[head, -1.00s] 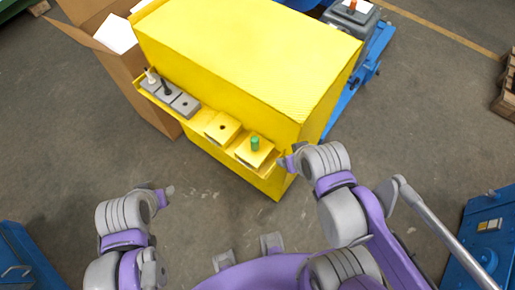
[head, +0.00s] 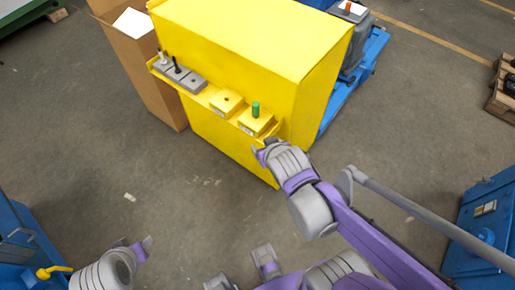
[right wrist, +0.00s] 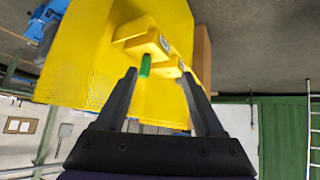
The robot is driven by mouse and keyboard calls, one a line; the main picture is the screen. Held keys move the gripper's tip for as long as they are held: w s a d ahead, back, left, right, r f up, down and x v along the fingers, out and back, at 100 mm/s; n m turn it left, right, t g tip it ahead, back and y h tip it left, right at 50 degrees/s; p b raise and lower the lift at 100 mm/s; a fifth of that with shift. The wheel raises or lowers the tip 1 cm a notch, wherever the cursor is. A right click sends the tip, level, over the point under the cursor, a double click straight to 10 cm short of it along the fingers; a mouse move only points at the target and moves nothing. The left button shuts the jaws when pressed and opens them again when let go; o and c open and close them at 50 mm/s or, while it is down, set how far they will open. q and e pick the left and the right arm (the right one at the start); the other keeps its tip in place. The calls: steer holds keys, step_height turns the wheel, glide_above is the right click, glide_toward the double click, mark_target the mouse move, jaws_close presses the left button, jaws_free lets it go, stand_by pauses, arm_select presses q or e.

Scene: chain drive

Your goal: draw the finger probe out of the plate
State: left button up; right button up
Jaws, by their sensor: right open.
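A green upright peg (head: 255,109), which I take for the finger probe, stands in a small yellow plate block (head: 258,125) at the right end of the ledge on the yellow cabinet. In the right wrist view the green peg (right wrist: 145,66) points out of its block (right wrist: 148,46). My right gripper (right wrist: 158,76) is open and empty. The peg shows between its fingers, near the left one, apparently beyond the tips. In the head view my right gripper (head: 264,152) is just below the block. My left gripper (head: 135,246) is low at the left, away from the cabinet; its jaw gap is unclear.
The yellow cabinet (head: 250,45) stands behind the ledge. A second yellow block (head: 227,102) has a hole and no peg. Grey blocks (head: 187,80) hold a black peg (head: 176,66) and a pale peg (head: 163,57). An open cardboard box (head: 150,75) stands left. The floor in front is clear.

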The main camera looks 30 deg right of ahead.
steer(key=w+d+f+m+t+h+b, duration=0.1)
steer(key=w+d+f+t+h+b, duration=0.1)
steer(key=w+d+f+t+b, duration=0.55)
steer(key=n+t+y+b, duration=0.2)
steer(key=b, duration=0.2)
glide_toward(258, 112)
steer(key=w, duration=0.1)
steer(key=shift+w+r, duration=0.15)
steer(key=shift+w, duration=0.4)
arm_select(q)
step_height(258, 112, down, 14)
steer(key=shift+s+g, duration=0.3)
steer(key=shift+s, duration=0.15)
arm_select(e)
steer(key=w, duration=0.6)
steer(key=w+d, duration=0.1)
steer(key=w, duration=0.2)
steer(key=shift+w+d, duration=0.1)
steer(key=shift+w, duration=0.1)
arm_select(q)
steer(key=shift+a, duration=0.1)
arm_select(e)
jaws_close()
